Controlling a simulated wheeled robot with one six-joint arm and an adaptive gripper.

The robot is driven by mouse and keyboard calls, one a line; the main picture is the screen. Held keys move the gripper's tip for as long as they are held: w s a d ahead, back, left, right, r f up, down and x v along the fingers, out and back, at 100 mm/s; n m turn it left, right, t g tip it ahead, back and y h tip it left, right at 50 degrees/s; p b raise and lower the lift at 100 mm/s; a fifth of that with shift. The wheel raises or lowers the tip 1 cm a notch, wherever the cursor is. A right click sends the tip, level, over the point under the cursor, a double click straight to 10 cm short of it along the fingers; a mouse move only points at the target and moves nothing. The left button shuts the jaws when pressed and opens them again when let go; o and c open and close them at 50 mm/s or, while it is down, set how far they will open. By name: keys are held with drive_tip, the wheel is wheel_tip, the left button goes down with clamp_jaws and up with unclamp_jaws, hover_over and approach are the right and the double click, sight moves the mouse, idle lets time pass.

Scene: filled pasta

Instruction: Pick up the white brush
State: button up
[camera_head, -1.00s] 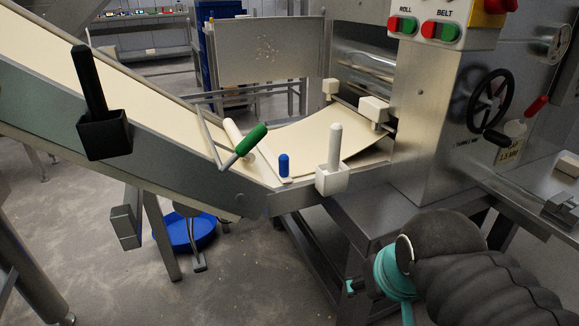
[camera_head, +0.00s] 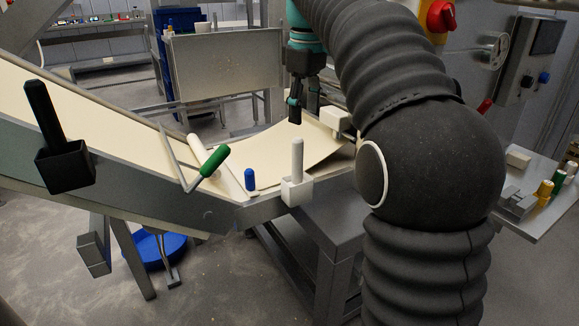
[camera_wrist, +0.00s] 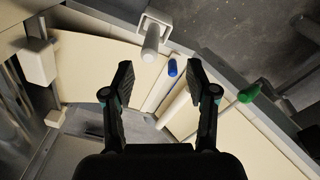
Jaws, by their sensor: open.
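The white brush (camera_head: 297,158) shows as a pale upright handle standing in a white square holder (camera_head: 296,191) on the conveyor's front side rail. Its lower part is hidden inside the holder. In the wrist view the white brush (camera_wrist: 152,43) points towards the camera from its holder (camera_wrist: 158,18), beyond the fingertips. My gripper (camera_head: 303,108) is open and empty, pointing down above the dough sheet, behind the brush. Its two spread black fingers (camera_wrist: 160,76) also show in the wrist view, clear of the brush.
A black-handled tool (camera_head: 43,115) stands in a black holder at the left. A blue peg (camera_head: 250,179) and a green-handled lever (camera_head: 215,160) are left of the brush. White blocks (camera_head: 336,119) stand by the sheet near my arm. A blue tub (camera_head: 155,250) lies below.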

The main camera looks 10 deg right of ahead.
sight(298, 154)
drive_tip(key=w, duration=0.1)
drive_tip(key=w+n, duration=0.1)
drive_tip(key=w, duration=0.1)
drive_tip(key=shift+w+r+g, duration=0.3)
drive_tip(key=shift+r, duration=0.1)
drive_tip(key=shift+w+f+n, duration=0.2)
drive_tip(key=shift+n, duration=0.1)
wheel_tip(298, 154, down, 8)
drive_tip(key=shift+f+b, duration=0.1)
drive_tip(key=shift+b, duration=0.65)
drive_tip(key=shift+s+a+f+b, duration=0.1)
drive_tip(key=shift+f+b, duration=0.2)
drive_tip(key=shift+f, duration=1)
drive_tip(key=shift+s+f+b, duration=0.1)
drive_tip(key=shift+f+b, duration=0.2)
drive_tip(key=shift+f, duration=1)
drive_tip(key=shift+c, duration=0.3)
clamp_jaws()
